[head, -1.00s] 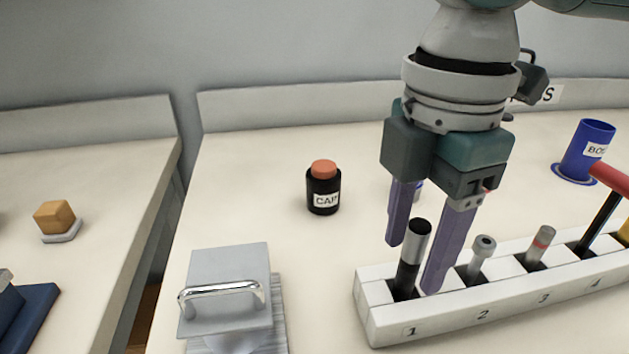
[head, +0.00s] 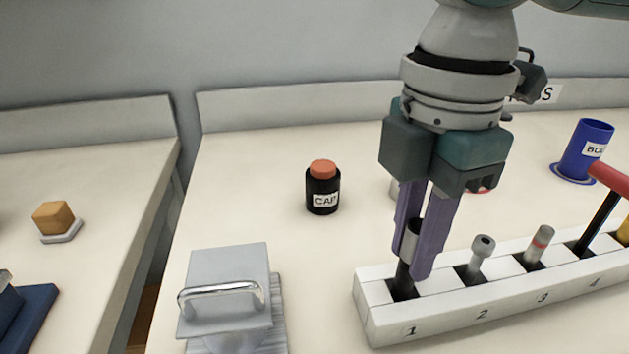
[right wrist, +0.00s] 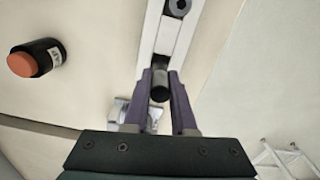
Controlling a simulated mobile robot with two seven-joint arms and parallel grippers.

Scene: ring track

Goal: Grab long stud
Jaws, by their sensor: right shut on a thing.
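The long stud (head: 403,276) is a dark rod with a grey band near its top. It stands in slot 1 of the white numbered rack (head: 455,304), leaning slightly. My right gripper (head: 416,262) is shut on its upper part, with one purple finger on each side. In the right wrist view the stud's dark end (right wrist: 160,94) sits between the fingertips (right wrist: 161,84). The stud's lower end is hidden in the slot. My left gripper is not in view.
The rack's other slots hold a socket-headed bolt (head: 481,257), a red-banded pin (head: 540,243) and a red-handled tool (head: 600,216). A black jar with an orange lid (head: 323,188) stands behind left. A grey block with a handle (head: 229,292) is left of the rack. A blue cup (head: 586,150) stands back right.

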